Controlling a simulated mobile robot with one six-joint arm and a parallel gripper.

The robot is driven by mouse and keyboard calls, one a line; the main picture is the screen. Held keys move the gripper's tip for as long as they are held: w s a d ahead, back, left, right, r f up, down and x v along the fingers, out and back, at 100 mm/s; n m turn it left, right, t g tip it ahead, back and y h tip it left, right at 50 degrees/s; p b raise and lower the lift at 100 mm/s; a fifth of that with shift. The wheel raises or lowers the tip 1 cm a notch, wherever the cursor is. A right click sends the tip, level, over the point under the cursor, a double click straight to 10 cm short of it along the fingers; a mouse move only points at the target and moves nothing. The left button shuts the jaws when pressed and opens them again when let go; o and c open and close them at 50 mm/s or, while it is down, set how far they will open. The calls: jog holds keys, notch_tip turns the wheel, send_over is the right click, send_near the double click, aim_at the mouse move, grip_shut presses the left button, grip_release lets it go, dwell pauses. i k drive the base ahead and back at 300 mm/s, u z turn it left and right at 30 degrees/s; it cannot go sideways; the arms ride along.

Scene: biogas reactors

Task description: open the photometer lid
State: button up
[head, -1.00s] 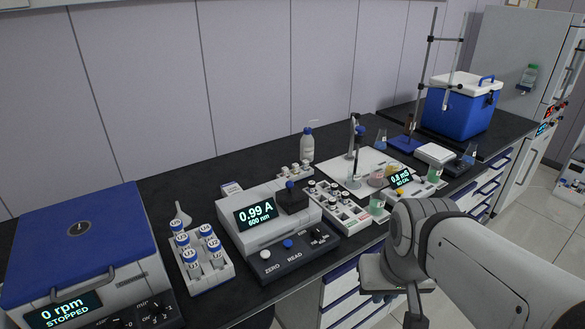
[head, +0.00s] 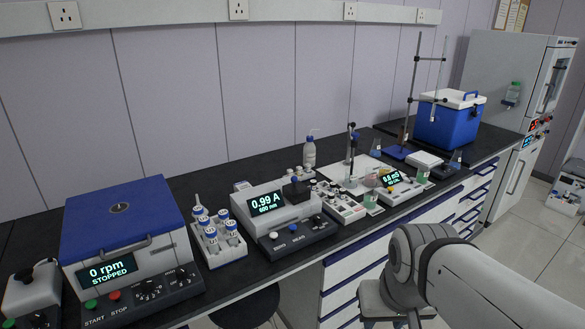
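The photometer (head: 275,212) stands on the bench in the middle of the head view, a white box whose display reads 0.99 A, 600 nm. Its small black lid (head: 297,191) sits on the top right and looks closed, with a dark blue knob on it. My arm is at the lower right, in front of the bench and apart from the photometer. My gripper (head: 413,318) is at most partly in view at the bottom edge; its fingers cannot be made out.
Left of the photometer are a rack of blue-capped bottles (head: 212,255) and a blue-lidded centrifuge (head: 118,222). Right of it are a vial tray (head: 345,211), a conductivity meter (head: 412,187) and a stand. A stool (head: 248,305) is below the bench front.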

aim_at(296, 186)
jog(key=u, duration=0.25)
jog(key=i, duration=1.3)
jog(key=u, duration=0.1)
